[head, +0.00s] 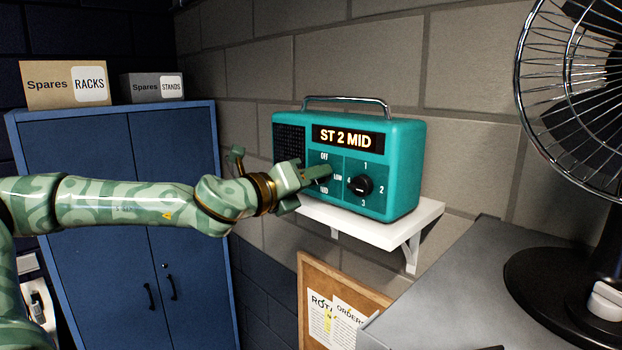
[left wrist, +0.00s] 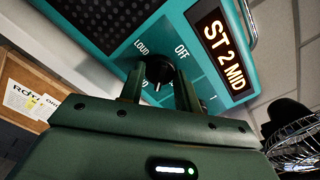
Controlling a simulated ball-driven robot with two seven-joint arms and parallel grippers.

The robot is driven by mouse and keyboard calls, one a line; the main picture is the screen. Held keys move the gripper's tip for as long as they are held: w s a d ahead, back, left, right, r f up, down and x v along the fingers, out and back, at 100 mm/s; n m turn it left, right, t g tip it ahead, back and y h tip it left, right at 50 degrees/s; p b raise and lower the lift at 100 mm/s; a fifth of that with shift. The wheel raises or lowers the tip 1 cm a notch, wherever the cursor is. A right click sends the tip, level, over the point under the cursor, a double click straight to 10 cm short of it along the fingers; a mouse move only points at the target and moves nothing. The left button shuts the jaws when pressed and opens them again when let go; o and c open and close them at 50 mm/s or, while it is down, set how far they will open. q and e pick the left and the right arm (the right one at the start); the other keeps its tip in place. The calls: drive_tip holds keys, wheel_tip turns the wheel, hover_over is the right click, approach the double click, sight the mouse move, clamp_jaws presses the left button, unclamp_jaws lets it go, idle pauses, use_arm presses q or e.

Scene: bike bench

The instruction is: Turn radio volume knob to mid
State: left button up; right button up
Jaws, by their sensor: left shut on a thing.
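The teal radio (head: 400,150) stands on a white wall shelf, and its display (head: 348,137) reads "ST 2 MID". The volume knob is hidden behind my gripper in the head view; around it OFF, LOW and part of MID can be read. In the left wrist view the black volume knob (left wrist: 160,73) sits between my fingers, with LOUD and OFF above it and a partly covered label at its lower left. My left gripper (head: 325,173) is shut on this knob. The station knob (head: 360,185) is to its right, untouched. My right gripper is out of view.
The white shelf (head: 425,215) carries the radio. A black fan (head: 560,275) stands on a grey surface (head: 450,290) at the right. A blue cabinet (head: 110,190) with two boxes on top is at the left. A cork board (head: 312,278) hangs below the shelf.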

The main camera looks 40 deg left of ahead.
use_arm(q)
drive_tip(key=shift+f+m+b, duration=0.1)
drive_tip(key=shift+m+b, duration=1.15)
drive_tip(key=shift+m, duration=2.05)
drive_tip(key=o, duration=1)
drive_tip(key=s+b, duration=0.2)
drive_tip(key=s, duration=0.3)
drive_tip(key=s+a+b, duration=0.1)
drive_tip(key=s+b, duration=0.2)
drive_tip(key=s, duration=0.2)
drive_tip(key=s+b, duration=0.3)
drive_tip(key=s, duration=0.3)
drive_tip(key=shift+s+a, duration=0.1)
drive_tip(key=shift+a, duration=0.1)
